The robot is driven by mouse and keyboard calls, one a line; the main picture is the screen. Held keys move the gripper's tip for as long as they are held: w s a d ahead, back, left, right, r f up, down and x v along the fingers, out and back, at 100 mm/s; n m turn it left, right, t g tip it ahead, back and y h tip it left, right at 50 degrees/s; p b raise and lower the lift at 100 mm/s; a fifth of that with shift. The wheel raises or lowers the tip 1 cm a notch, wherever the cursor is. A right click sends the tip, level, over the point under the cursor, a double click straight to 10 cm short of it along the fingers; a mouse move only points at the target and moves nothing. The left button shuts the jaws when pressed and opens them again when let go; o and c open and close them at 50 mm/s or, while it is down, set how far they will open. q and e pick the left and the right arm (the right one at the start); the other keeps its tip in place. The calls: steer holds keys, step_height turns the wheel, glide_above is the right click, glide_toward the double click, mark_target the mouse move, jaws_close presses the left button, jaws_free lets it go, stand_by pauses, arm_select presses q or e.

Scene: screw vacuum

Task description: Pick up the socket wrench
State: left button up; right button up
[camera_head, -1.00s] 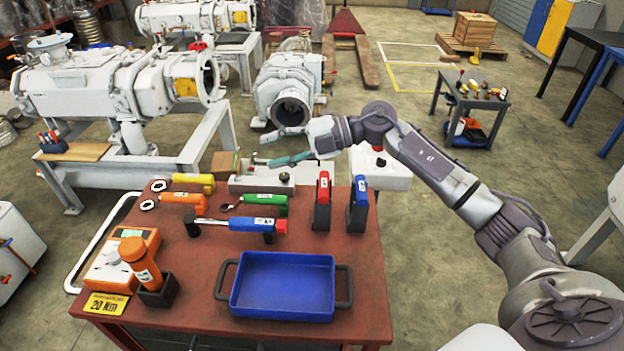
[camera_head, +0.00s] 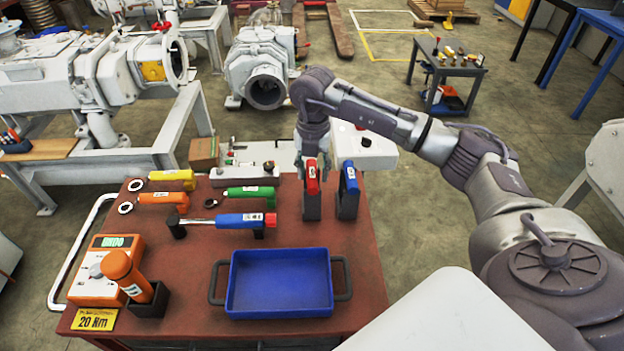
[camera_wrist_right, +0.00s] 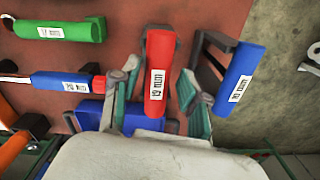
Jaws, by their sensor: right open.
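A red-handled tool (camera_head: 312,178) with a white label stands upright in a black holder at the back of the red-brown table; it also shows in the wrist view (camera_wrist_right: 158,75). A similar blue-handled tool (camera_head: 349,175) stands beside it on the right. The pictures do not settle which tool is the socket wrench. My right gripper (camera_head: 309,170) points down at the red tool. Its two fingers (camera_wrist_right: 156,100) are open, one on each side of the red handle, apart from each other. The lower part of the tool is partly hidden. My left gripper is not in view.
A blue tray (camera_head: 281,283) sits at the table's front. A blue torque wrench (camera_head: 240,220) rests on black stands, with green (camera_head: 248,193), orange (camera_head: 163,198) and yellow (camera_head: 172,177) wrenches behind it. An orange device (camera_head: 104,268) stands at the left.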

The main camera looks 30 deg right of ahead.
steer(key=shift+f, duration=0.55)
steer(key=shift+a+f+p, duration=0.15)
steer(key=shift+f+p, duration=0.85)
steer(key=shift+f, duration=1.35)
jaws_close()
steer(key=shift+r, duration=0.1)
